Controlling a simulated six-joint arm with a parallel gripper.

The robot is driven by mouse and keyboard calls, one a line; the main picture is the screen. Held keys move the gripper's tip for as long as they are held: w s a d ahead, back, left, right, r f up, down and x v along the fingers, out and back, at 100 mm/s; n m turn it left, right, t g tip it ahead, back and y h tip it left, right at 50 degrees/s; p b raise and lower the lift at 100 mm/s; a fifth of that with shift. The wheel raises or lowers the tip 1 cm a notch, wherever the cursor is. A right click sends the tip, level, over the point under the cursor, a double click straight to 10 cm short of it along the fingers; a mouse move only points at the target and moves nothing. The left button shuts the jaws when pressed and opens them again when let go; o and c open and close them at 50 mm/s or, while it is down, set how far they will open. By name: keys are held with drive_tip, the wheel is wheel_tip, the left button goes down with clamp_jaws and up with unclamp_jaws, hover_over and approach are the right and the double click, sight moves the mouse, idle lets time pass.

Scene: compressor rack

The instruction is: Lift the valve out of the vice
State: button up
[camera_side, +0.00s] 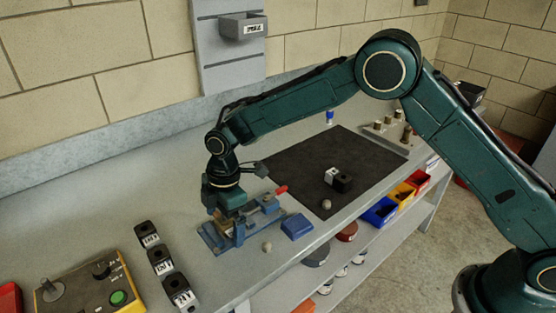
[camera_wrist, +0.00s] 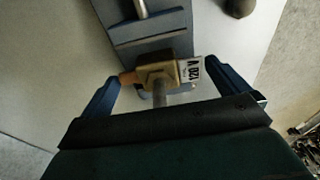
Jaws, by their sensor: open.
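The valve (camera_wrist: 155,72) shows in the wrist view as a brass body with a grey stem and a white label on its right. It sits at the blue vice (camera_wrist: 150,24). In the side view the vice (camera_side: 214,238) stands on the bench with a red handle end (camera_side: 281,190). My gripper (camera_side: 236,224) is directly over the vice and hides the valve there. In the wrist view my gripper (camera_wrist: 161,75) is open, with one blue finger on each side of the valve. Whether either finger touches it I cannot tell.
Black labelled blocks (camera_side: 161,262) and a yellow control box (camera_side: 88,287) are left of the vice. A blue block (camera_side: 297,226) and a round knob (camera_side: 267,247) lie close by. A dark mat (camera_side: 330,160) with small blocks (camera_side: 338,179) is behind right.

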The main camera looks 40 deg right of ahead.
drive_tip(key=shift+c, duration=0.2)
drive_tip(key=shift+r, duration=0.1)
drive_tip(key=c, duration=1)
drive_tip(key=shift+r, duration=0.15)
wheel_tip(320, 180, up, 20)
drive_tip(key=shift+f, duration=0.15)
idle(0.6)
